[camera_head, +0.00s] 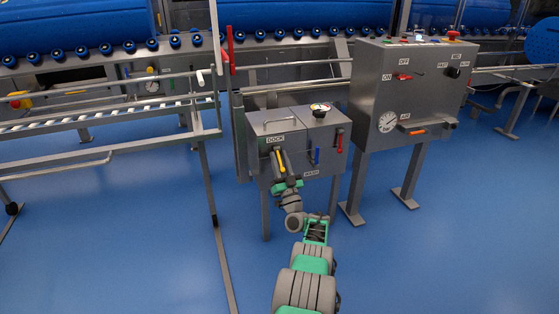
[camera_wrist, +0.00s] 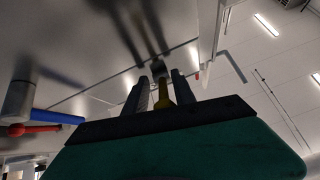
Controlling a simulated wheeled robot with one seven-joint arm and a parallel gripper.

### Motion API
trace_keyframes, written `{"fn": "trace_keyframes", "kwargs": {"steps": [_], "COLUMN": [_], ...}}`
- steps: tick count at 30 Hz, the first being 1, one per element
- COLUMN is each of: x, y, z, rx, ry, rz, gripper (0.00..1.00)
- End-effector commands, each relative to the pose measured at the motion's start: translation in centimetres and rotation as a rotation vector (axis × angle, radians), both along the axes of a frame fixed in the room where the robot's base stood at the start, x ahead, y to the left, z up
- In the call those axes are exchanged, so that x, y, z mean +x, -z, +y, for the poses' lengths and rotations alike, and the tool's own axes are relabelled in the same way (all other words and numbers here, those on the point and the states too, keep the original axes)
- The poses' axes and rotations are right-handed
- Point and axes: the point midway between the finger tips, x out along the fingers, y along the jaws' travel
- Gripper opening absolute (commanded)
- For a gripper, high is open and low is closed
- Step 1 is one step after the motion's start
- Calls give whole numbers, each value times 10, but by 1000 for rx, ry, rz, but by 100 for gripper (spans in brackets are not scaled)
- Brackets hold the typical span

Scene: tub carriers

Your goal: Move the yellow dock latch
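The yellow dock latch (camera_head: 282,161) is a short lever on the front of the grey box below the DOCK label (camera_head: 275,139), in the head view. It hangs slightly tilted. My gripper (camera_head: 279,164) is at the latch, its fingers pointing at the box front. In the wrist view the yellow latch (camera_wrist: 163,95) stands between the two grey fingers of my gripper (camera_wrist: 160,88). Narrow gaps seem to show on both sides, so the fingers look open around it. The latch's mount is partly hidden by shadow and the fingers.
A blue lever (camera_head: 317,156) and a red lever (camera_head: 340,143) sit right of the latch on the same box. They also show at the wrist view's left. A control cabinet (camera_head: 365,85) stands to the right, a metal rail frame (camera_head: 208,120) to the left. Blue floor at right is open.

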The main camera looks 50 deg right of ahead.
Motion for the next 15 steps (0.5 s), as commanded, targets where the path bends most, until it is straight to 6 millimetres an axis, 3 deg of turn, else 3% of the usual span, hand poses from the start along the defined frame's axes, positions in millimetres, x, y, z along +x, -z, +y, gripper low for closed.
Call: {"fn": "trace_keyframes", "kwargs": {"steps": [10, 15], "x": [1, -16], "y": [2, 16], "z": [2, 11], "rx": [3, 7], "ry": [-4, -4], "rz": [1, 3], "gripper": [33, 33]}}
